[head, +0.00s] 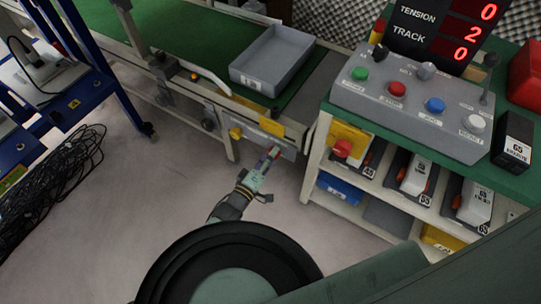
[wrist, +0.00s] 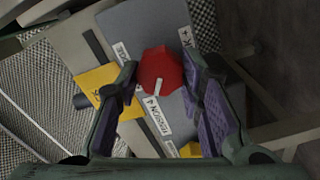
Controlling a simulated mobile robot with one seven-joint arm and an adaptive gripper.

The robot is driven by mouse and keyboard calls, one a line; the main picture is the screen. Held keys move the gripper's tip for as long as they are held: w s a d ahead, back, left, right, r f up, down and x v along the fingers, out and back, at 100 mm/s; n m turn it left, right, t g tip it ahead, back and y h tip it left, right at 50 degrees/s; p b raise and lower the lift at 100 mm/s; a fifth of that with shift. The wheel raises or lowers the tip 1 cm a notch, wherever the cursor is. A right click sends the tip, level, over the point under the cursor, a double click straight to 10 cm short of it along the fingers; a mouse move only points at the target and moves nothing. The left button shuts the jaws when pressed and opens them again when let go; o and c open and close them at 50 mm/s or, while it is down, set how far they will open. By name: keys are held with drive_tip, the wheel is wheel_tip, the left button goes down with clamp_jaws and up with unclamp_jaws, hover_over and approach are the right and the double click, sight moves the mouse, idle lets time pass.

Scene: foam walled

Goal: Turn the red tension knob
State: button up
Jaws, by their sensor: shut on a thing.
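The red tension knob (wrist: 160,72) is a faceted red cap with a white pointer line, on a grey plate (wrist: 140,25) beside a "TENSION +" label. In the wrist view my gripper (wrist: 161,80) has one finger on each side of it and is shut on it. The pointer line slants down toward the label. In the head view my gripper (head: 268,162) reaches the plate on the conveyor's front side, and a bit of the red knob (head: 275,151) shows at its tip. The display (head: 447,26) reads 2 beside TENSION and 0 beside TRACK.
A grey bin (head: 272,60) sits on the green conveyor belt (head: 200,35). Black cables (head: 58,180) lie on the floor at left.

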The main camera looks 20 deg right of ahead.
drive_tip(key=shift+m+b, duration=0.3)
drive_tip(key=shift+m, duration=4.8)
drive_tip(key=o, duration=1.2)
drive_tip(key=shift+c, duration=0.2)
drive_tip(key=v, duration=1.2)
